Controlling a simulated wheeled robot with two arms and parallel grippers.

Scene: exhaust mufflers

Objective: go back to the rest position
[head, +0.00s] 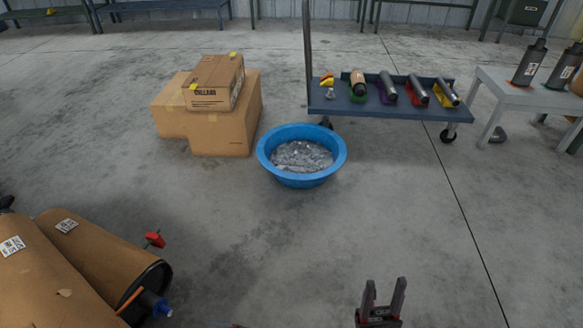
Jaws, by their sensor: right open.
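My right gripper (383,301) shows at the bottom edge, right of the middle, over bare floor. Its two dark fingers point up in the picture and stand apart, with nothing between them. Several mufflers lie in coloured holders on a low blue-grey cart (430,112) at the back right, well away from my right gripper. Two dark mufflers (529,62) stand upright on a light grey table (500,92) at the far right.
A blue tub (333,169) of grey, shiny pieces stands mid-floor. Cardboard boxes (222,124) are behind it to the left. Large brown cardboard rolls (95,256) fill the lower left, with a red item (154,239) beside them. Floor (400,210) between tub and gripper is clear.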

